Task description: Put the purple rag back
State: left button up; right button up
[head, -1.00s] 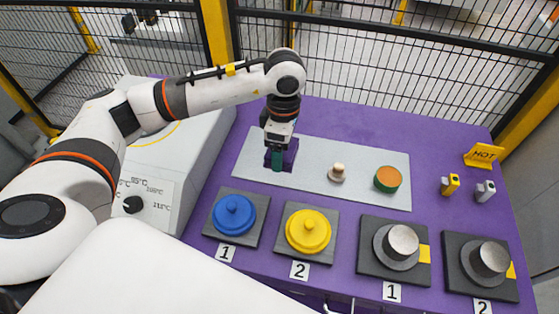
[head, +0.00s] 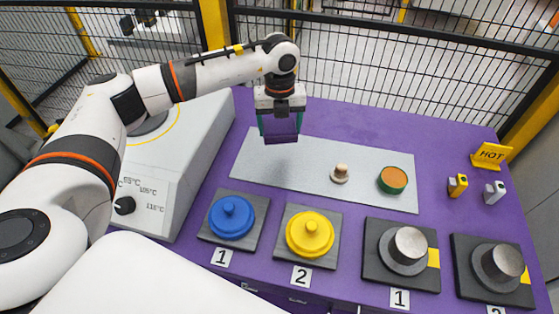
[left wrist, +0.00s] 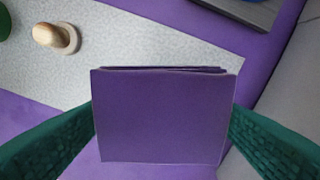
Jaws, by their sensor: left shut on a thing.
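The purple rag (head: 283,128) is a folded square of cloth held between the green fingers of my left gripper (head: 281,130). In the head view it hangs above the far left part of the light grey mat (head: 310,165), clear of it. In the left wrist view the rag (left wrist: 162,115) fills the middle, with a green finger pressed to each side. My left gripper is shut on it. My right gripper is not in view.
On the mat stand a small wooden-knobbed piece (head: 340,174) and a green-rimmed orange pot (head: 392,180). Blue (head: 231,218) and yellow (head: 309,233) lidded discs and two metal cylinders on dark plates line the front. A heater box (head: 165,170) stands left, a mesh fence behind.

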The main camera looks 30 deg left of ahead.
aim_at(280, 160)
pick_arm(q)
jog(key=shift+f+n, duration=0.25)
jog(key=shift+n, duration=0.05)
notch_tip(280, 160, down, 9)
jog(key=shift+r+p, duration=0.1)
jog(key=shift+p, duration=0.65)
jog(key=shift+w+a+f, duration=0.1)
jog(key=shift+f, duration=0.35)
jog(key=shift+f, duration=0.15)
jog(key=o, duration=1)
jog(key=shift+c, duration=0.2)
